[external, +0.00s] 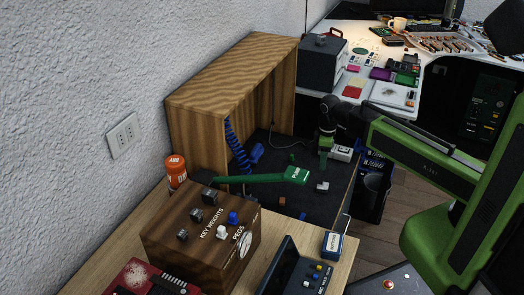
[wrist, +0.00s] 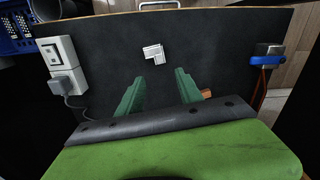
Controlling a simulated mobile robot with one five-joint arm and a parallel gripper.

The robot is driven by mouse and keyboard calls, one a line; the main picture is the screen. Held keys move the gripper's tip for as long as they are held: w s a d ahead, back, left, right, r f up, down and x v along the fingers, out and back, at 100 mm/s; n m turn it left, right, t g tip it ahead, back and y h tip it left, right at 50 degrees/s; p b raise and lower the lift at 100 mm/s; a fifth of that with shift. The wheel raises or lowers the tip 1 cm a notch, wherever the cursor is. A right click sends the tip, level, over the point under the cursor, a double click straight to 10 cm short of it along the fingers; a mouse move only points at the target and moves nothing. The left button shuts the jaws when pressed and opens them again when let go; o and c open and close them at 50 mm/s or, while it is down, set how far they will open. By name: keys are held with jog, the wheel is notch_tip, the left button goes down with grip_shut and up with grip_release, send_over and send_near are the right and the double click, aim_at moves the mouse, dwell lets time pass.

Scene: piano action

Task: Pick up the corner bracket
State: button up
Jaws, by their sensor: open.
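The corner bracket (wrist: 153,53) is a small pale L-shaped piece lying flat on the dark mat in the wrist view. It also shows in the external view (external: 322,186) as a light grey piece on the mat. My gripper (wrist: 158,86) has two green fingers standing apart with nothing between them. In the wrist view the bracket lies beyond the fingertips, between their lines and a little left of centre. In the external view my gripper (external: 324,160) points down above the mat, behind the bracket and apart from it.
A black-and-blue item (wrist: 267,52) is at the right edge. A brown piece (wrist: 206,93) is partly hidden by the right finger. A green pump handle (external: 285,177) extends over the mat.

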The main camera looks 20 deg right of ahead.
aim_at(319, 186)
notch_tip(319, 186, down, 14)
jog(key=b, duration=1.1)
jog(key=shift+r+b, duration=0.2)
jog(key=shift+b, duration=0.2)
jog(key=shift+r, duration=0.2)
grip_shut()
